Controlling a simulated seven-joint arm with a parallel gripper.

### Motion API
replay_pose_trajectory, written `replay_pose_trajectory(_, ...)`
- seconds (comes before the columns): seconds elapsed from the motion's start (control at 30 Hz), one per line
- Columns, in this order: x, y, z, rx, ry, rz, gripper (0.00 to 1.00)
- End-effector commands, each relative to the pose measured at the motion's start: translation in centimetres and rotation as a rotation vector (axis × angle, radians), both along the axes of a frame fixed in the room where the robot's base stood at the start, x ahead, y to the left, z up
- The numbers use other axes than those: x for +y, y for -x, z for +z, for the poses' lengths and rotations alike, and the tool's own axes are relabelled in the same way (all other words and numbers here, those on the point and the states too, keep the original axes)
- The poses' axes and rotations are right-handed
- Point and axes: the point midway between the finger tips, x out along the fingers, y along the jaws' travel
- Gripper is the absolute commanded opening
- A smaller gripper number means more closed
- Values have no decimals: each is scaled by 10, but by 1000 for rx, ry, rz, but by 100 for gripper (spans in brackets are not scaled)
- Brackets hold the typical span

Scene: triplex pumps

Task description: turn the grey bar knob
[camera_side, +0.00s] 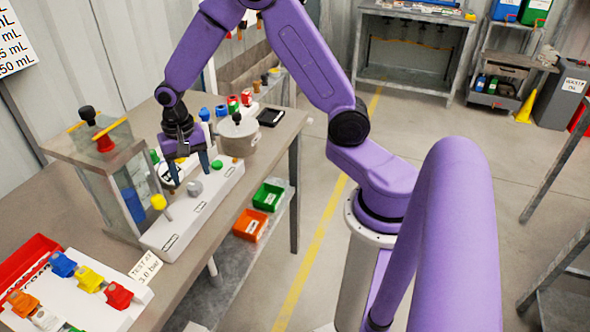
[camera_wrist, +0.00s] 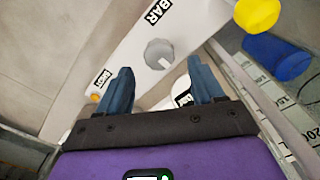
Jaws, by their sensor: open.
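The grey knob (camera_wrist: 157,50) shows in the wrist view as a faceted disc with a pale pointer toward the lower right. It sits on the white panel (camera_wrist: 115,62), close to a BAR label (camera_wrist: 158,12). In the side view the grey knob (camera_side: 195,188) is on the white panel (camera_side: 178,226), between a yellow and a green knob. My gripper (camera_wrist: 163,74) is open and empty. Its two blue fingers point toward the grey knob, one to each side in the wrist picture, apart from it. In the side view my gripper (camera_side: 188,165) is just above and behind the knob.
A yellow knob (camera_side: 158,202) and a green knob (camera_side: 217,165) stand on the same panel. A clear tank (camera_side: 115,180) with a blue part is at left; a grey pot (camera_side: 237,138) stands behind. Several coloured valves sit on the front-left board (camera_side: 128,314).

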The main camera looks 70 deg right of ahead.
Motion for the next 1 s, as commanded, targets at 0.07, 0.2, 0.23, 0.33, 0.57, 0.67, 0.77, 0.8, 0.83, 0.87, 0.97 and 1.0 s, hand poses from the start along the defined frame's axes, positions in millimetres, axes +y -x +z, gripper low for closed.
replay_pose_trajectory(0.07,0,-1,15,-6,-2,0,67)
replay_pose_trajectory(0.2,0,-1,39,-5,-1,1,67)
replay_pose_trajectory(0.23,0,-1,44,-4,-1,1,67)
replay_pose_trajectory(0.33,1,-1,61,-5,-1,2,67)
replay_pose_trajectory(0.57,0,-1,99,-3,-1,2,67)
replay_pose_trajectory(0.67,0,-1,114,-4,-1,3,67)
replay_pose_trajectory(0.77,0,-1,128,-3,-1,2,67)
replay_pose_trajectory(0.8,0,-1,133,-3,-1,2,67)
replay_pose_trajectory(0.83,0,-1,136,-3,0,2,67)
replay_pose_trajectory(0.87,0,-1,140,-3,0,2,67)
replay_pose_trajectory(0.97,6,9,140,0,0,58,67)
replay_pose_trajectory(1.0,8,13,140,-1,-1,83,67)
